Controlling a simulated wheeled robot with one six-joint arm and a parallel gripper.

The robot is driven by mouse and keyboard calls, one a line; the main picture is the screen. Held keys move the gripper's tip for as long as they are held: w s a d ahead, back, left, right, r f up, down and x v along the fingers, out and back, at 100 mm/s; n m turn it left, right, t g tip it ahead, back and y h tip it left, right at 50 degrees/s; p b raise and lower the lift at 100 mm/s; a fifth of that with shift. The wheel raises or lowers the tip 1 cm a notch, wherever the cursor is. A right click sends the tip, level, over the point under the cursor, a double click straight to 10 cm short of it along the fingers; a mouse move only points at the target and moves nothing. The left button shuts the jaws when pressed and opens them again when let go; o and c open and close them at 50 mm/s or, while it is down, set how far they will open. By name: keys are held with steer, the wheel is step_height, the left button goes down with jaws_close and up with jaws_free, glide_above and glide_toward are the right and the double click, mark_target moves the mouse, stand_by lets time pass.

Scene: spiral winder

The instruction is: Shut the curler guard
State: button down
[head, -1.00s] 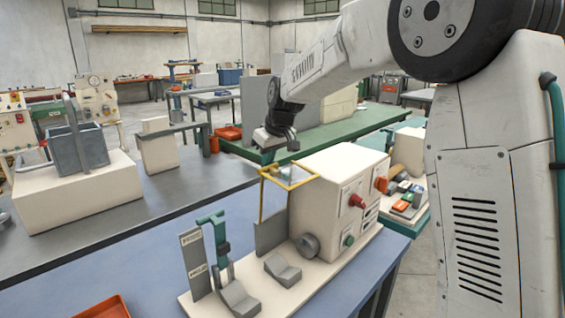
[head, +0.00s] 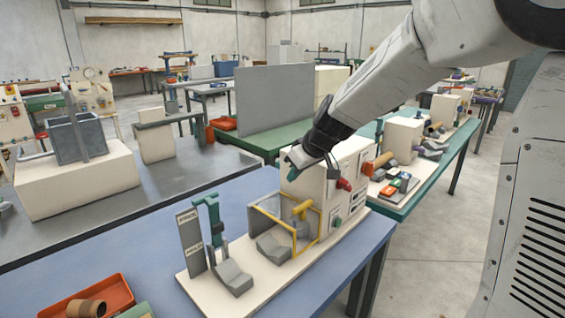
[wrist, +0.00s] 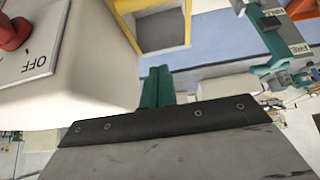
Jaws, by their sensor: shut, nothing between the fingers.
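The curler guard (head: 308,248) is a yellow frame with a grey panel on the front of the cream curler machine (head: 347,165). In the head view it hangs lowered, around a grey curved block, with a short yellow cylinder at its upper part. I cannot tell whether it is fully seated. Part of its yellow frame shows at the top of the wrist view (wrist: 160,48). My gripper (head: 292,160) is shut and empty, above the guard at the machine's upper left edge. Its teal fingers (wrist: 156,86) show close together beside the machine's cream body in the wrist view.
The machine front carries a red knob (head: 344,184) and a green button (head: 336,223). A teal stand (head: 215,220) and a grey label plate (head: 189,238) stand left of the guard. A red tray (head: 100,296) lies at front left. The blue bench between is clear.

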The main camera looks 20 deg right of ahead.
mark_target(305, 213)
steer(key=s+f, duration=0.1)
steer(key=f, duration=0.1)
steer(key=s+d+f, duration=0.2)
steer(key=s+f, duration=0.1)
steer(key=shift+d+f, duration=0.1)
steer(key=shift+f, duration=0.25)
steer(key=shift+s+d+f, duration=0.1)
steer(key=shift+s+f, duration=0.25)
steer(key=shift+f, duration=0.25)
steer(key=shift+s+d+f, duration=0.1)
steer(key=shift+s+f, duration=0.25)
steer(key=shift+f, duration=0.2)
steer(key=w+r, duration=0.1)
steer(key=r, duration=0.2)
steer(key=w+r, duration=0.1)
steer(key=r, duration=0.1)
steer(key=shift+w+a+r, duration=0.3)
steer(key=shift+a, duration=0.05)
steer(key=s+d+f, duration=0.2)
steer(key=s+d, duration=0.2)
steer(key=s, duration=0.4)
steer(key=shift+s, duration=0.1)
